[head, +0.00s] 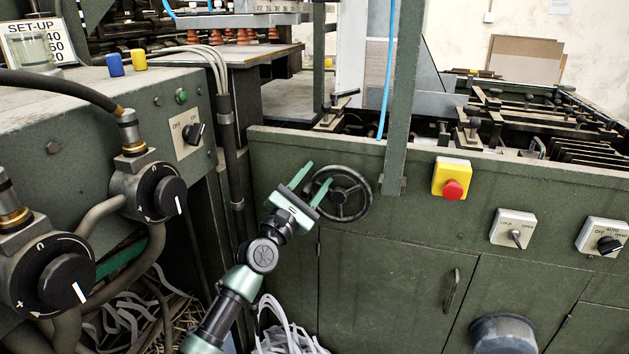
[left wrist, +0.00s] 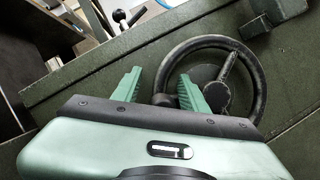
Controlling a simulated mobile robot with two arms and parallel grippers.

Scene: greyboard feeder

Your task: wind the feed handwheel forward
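The feed handwheel (head: 341,195) is a dark spoked wheel on the green front panel of the machine. My left gripper (head: 319,173) is at the wheel's upper left side, its two green fingers spread apart. In the left wrist view the handwheel (left wrist: 255,75) lies just beyond the fingers. The left part of its rim shows between the open fingers (left wrist: 158,85), and the right finger overlaps the inside of the wheel. I cannot tell whether a finger touches the rim. My right gripper is not in view.
A yellow box with a red stop button (head: 453,185) is right of the wheel, with a lock switch (head: 514,228) beyond it. A green upright post (head: 400,100) stands above right. Black dials (head: 160,193) on the left cabinet and loose paper strips (head: 285,330) lie around my arm.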

